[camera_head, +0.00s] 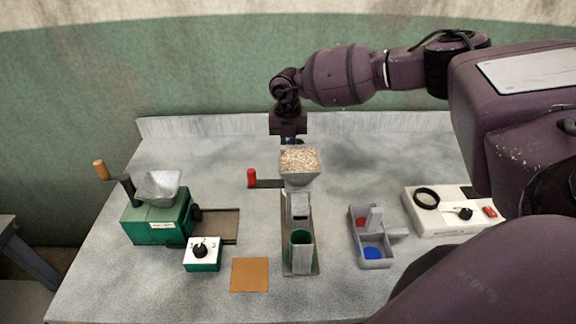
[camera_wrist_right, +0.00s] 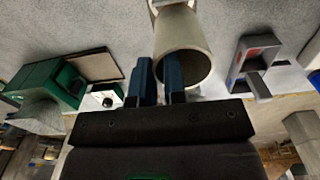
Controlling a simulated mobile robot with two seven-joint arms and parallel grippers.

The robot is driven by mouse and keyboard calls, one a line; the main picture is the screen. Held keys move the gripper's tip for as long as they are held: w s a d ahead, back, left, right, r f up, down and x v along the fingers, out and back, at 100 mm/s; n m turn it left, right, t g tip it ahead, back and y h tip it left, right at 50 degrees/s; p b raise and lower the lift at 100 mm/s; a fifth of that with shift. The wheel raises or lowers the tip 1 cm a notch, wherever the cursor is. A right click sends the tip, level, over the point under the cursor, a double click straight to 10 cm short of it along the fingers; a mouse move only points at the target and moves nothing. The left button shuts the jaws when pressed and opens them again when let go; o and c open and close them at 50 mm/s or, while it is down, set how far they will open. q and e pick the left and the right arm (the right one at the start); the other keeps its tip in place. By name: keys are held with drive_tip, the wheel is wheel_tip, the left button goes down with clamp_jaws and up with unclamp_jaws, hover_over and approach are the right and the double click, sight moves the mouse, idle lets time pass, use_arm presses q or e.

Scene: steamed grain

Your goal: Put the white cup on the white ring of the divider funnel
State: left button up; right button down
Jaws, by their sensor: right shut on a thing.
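The divider funnel (camera_head: 300,181), a grey square hopper with pale grain at its top, stands at the middle of the table. My right gripper (camera_head: 292,142) points down just behind it. In the right wrist view my right gripper (camera_wrist_right: 158,78) is shut on the wall of the white cup (camera_wrist_right: 183,32), a pale cylinder with a dark round mouth. The cup is hidden in the head view, apparently behind the funnel. A pale part shows at the top edge of the wrist view beyond the cup; I cannot tell if it is the white ring. My left gripper is out of view.
A green mill (camera_head: 155,223) and a green-white control box (camera_head: 203,255) stand at left. A brown mat (camera_head: 250,275) lies in front. A grey divided tray (camera_head: 372,252) and a white device (camera_head: 440,222) stand at right. A red-tipped lever (camera_head: 252,178) sticks out left of the funnel.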

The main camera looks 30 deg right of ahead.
wheel_tip(320, 180, down, 4)
drive_tip(key=shift+w+f, duration=0.1)
drive_tip(key=shift+f+p, duration=0.3)
drive_tip(key=shift+f, duration=2.1)
drive_tip(key=c, duration=1.2)
unclamp_jaws()
drive_tip(key=shift+f, duration=0.1)
drive_tip(key=shift+o, duration=0.2)
drive_tip(key=shift+r, duration=0.2)
wheel_tip(320, 180, up, 10)
drive_tip(key=shift+r+b, duration=0.2)
drive_tip(key=shift+b, duration=0.45)
drive_tip(key=shift+r, duration=0.8)
